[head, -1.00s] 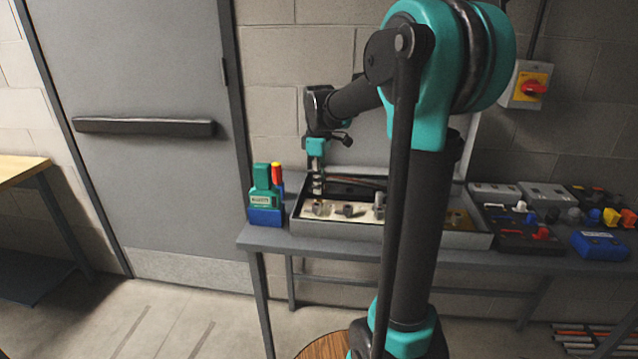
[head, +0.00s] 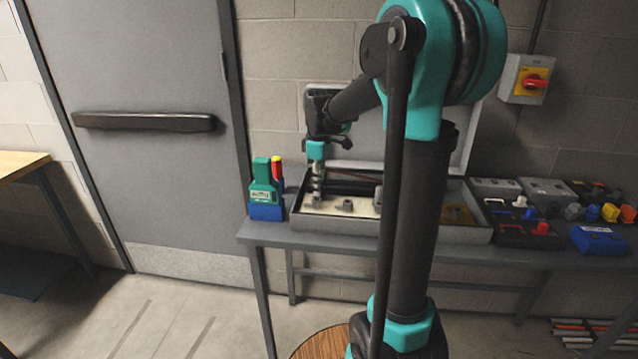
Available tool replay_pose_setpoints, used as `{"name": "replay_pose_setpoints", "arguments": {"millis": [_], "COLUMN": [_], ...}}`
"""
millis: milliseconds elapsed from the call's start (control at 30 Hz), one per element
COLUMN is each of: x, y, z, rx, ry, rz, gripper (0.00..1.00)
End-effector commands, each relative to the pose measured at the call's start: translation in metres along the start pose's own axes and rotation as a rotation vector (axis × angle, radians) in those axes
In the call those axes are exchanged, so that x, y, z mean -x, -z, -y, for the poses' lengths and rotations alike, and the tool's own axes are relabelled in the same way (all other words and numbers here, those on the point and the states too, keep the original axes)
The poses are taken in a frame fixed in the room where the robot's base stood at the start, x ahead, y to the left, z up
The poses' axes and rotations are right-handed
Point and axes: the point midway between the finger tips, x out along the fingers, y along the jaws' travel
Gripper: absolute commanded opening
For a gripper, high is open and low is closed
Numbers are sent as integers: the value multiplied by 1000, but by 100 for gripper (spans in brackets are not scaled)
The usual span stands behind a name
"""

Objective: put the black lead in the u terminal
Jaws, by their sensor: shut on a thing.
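An open grey terminal box (head: 333,226) stands on the bench, with a pale plate inside that carries a few small grey terminals (head: 345,204). My gripper (head: 317,183) points down at the left end of the box, over the leftmost terminal. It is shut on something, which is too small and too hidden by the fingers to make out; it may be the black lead. Dark leads (head: 353,186) run along the back of the box to the right of my gripper. I cannot read which terminal is u. My own arm hides the middle of the box.
A green and blue instrument (head: 265,197) with a red and yellow tool stands close left of the box. Right of it are dark trays (head: 520,231) with switches and coloured parts, and a blue case (head: 599,240). The raised lid stands behind.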

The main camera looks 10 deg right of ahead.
Motion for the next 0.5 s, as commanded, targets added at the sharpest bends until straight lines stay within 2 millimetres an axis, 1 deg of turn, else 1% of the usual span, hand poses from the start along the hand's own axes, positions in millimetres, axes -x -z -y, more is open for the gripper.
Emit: {"name": "replay_pose_setpoints", "arguments": {"millis": [300, 500], "x": [-8, -8], "y": [0, 0], "z": [0, 0], "rx": [0, 0], "ry": [0, 0], "rz": [0, 0], "gripper": [0, 0]}}
